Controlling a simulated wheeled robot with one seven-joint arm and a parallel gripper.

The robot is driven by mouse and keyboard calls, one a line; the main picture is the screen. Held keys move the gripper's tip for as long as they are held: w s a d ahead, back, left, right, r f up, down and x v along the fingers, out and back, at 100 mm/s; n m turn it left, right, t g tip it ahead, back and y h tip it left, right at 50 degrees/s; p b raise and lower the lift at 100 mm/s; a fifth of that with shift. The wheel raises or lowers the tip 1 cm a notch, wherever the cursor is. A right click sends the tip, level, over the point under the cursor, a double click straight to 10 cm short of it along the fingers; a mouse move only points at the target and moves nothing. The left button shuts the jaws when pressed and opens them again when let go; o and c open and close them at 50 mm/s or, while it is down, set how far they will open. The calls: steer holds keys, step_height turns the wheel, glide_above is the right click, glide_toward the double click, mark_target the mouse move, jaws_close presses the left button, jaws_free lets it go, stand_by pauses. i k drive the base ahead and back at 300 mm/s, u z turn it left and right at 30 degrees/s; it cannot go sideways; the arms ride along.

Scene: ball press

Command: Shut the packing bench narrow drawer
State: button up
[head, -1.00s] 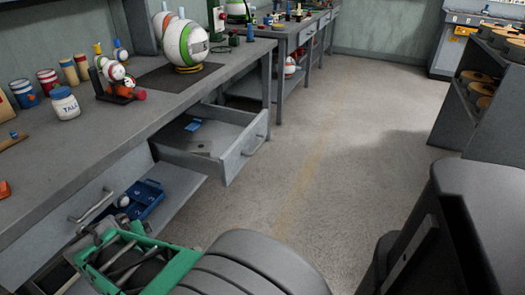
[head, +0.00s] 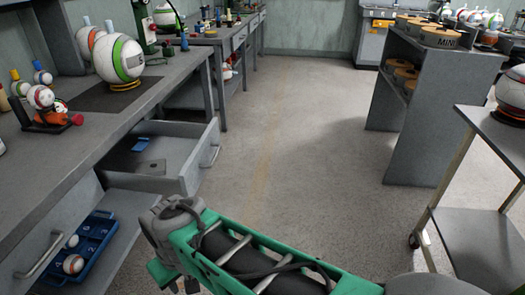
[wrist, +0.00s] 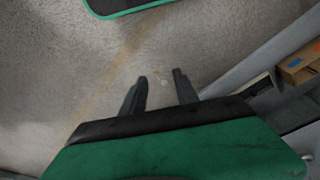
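An open drawer (head: 201,169) sticks out from under the packing bench (head: 122,113) in the head view, left of centre. It has a bar handle on its front, and a small blue piece (head: 142,143) and a flat grey piece (head: 150,168) lie inside. I take it for the narrow drawer. My gripper (wrist: 160,84) shows in the wrist view with its two dark fingers apart and nothing between them, above bare floor. In the head view my green arm is in front of and below the drawer, apart from its handle; the fingers are hard to make out there.
A shut drawer front with a handle (head: 38,255) is nearer on the left. A blue tray (head: 88,250) with balls sits on the shelf below. A grey rack (head: 430,110) and a wheeled cart (head: 480,190) stand right. The aisle floor (head: 300,140) is clear.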

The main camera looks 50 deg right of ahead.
mark_target(189, 150)
steer(key=z, duration=0.35)
steer(key=i, duration=0.15)
steer(key=z, duration=0.5)
steer(key=k, duration=1.3)
steer(key=u, duration=0.5)
steer(key=i, duration=0.6)
steer(key=u, duration=0.7)
steer(key=i, duration=0.9)
steer(key=z, duration=0.7)
steer(key=i, duration=0.5)
steer(key=z, duration=0.35)
